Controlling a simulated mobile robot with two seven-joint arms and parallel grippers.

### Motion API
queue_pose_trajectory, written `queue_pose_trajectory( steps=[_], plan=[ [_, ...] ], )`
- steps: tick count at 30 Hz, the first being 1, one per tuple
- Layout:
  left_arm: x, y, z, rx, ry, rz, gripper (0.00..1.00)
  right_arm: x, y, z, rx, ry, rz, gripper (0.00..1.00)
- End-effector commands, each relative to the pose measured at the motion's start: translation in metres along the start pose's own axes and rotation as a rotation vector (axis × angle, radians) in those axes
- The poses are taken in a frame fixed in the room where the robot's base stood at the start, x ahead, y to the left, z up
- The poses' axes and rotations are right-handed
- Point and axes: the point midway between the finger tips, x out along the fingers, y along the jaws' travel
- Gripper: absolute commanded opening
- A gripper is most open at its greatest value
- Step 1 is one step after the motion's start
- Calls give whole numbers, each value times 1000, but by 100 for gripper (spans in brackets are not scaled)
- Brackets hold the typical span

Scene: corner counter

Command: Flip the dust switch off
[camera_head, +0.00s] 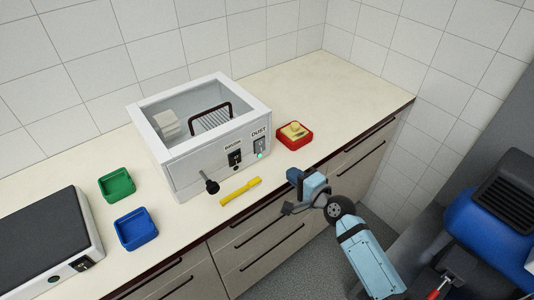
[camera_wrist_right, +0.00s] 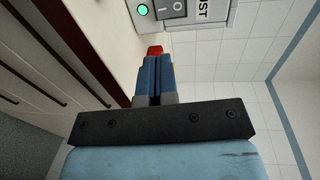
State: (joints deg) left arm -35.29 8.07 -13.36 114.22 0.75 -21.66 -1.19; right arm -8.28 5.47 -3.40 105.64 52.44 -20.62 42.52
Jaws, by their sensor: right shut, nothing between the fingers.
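The dust switch (camera_head: 260,145) is a grey rocker on the front of a white box (camera_head: 190,165) with a clear window, under the label DUST. A green lamp (camera_head: 260,155) beside it is lit. In the right wrist view the switch (camera_wrist_right: 172,8) shows I and O marks at the top edge, with the green lamp (camera_wrist_right: 142,10) to its left. I cannot tell which side is pressed. My right gripper (camera_head: 291,174) is shut and empty, in front of the counter edge and apart from the switch; its blue fingers (camera_wrist_right: 152,72) lie together. My left gripper is not in view.
A yellow brush (camera_head: 240,191) lies before the box. A red tray (camera_head: 294,136) stands right of it; green (camera_head: 116,184) and blue (camera_head: 135,229) trays stand left.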

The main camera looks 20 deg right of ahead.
Motion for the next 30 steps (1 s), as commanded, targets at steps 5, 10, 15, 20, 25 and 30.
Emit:
queue_pose_trajectory(
  steps=[5,10,15,20,25,30],
  plan=[
    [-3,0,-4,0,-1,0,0,38,-3,0,2,-1,-1,0],
    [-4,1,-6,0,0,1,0,75,-2,0,1,-1,-2,0],
    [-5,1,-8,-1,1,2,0,103,-2,0,0,-1,-1,0],
    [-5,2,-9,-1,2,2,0,119,0,0,0,-1,0,0],
    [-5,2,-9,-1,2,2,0,124,0,0,-1,0,-1,0],
    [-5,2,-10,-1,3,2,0,123,0,0,-1,0,-1,0]
  ],
)
